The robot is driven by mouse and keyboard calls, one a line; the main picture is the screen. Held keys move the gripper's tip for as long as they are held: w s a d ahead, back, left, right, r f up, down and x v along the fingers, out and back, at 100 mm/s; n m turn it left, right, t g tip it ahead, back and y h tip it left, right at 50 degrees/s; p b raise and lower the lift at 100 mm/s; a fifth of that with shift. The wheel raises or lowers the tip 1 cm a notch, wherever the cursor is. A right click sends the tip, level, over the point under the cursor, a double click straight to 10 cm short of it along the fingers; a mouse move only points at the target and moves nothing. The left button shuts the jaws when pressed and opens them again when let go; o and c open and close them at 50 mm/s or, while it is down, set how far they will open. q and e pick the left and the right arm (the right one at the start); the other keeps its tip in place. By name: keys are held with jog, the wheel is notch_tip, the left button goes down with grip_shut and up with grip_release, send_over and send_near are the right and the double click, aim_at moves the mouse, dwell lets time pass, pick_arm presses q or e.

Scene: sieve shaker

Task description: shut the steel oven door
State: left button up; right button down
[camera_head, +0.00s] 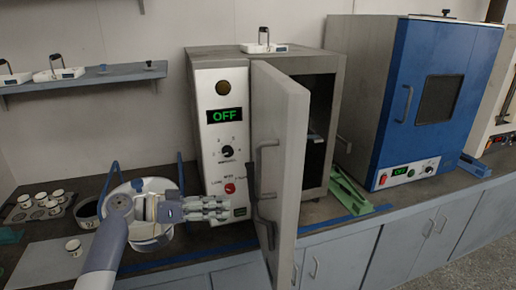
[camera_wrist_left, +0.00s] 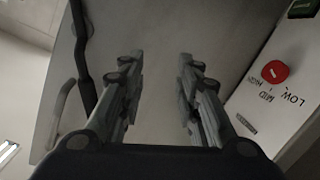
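The steel oven (camera_head: 222,75) stands on the bench with its door (camera_head: 284,150) swung well open toward me, its dark inside showing at the right. The door carries a grey handle (camera_head: 262,158), and a dark curved bar (camera_head: 267,222) shows below it. My left gripper (camera_head: 226,207) is in front of the lower control panel, left of the door. In the left wrist view, the gripper (camera_wrist_left: 158,62) has its fingers apart with nothing between them. They point at the pale door face (camera_wrist_left: 158,110); whether they touch it I cannot tell. My right gripper is out of view.
A blue oven (camera_head: 440,90) stands to the right, with a green stand (camera_head: 350,190) between the ovens. A red knob (camera_wrist_left: 275,72) lies right of the fingers.

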pick_arm(q)
jog(key=s+r+m+g+h, duration=0.2)
jog(key=s+r+m, duration=0.2)
jog(key=r, duration=0.6)
jog(key=s+r+m+g+h, duration=0.1)
jog(key=s+r+m+g, duration=0.25)
jog(key=r, duration=0.55)
jog(key=shift+m+t, duration=0.45)
jog(key=d+p, duration=0.2)
jog(key=d, duration=0.1)
jog(key=d+p, duration=0.2)
jog(key=d, duration=0.2)
jog(key=d+p, duration=0.2)
jog(key=d, duration=0.2)
jog(key=shift+w+r, duration=0.2)
jog(key=shift+r, duration=0.05)
grip_shut()
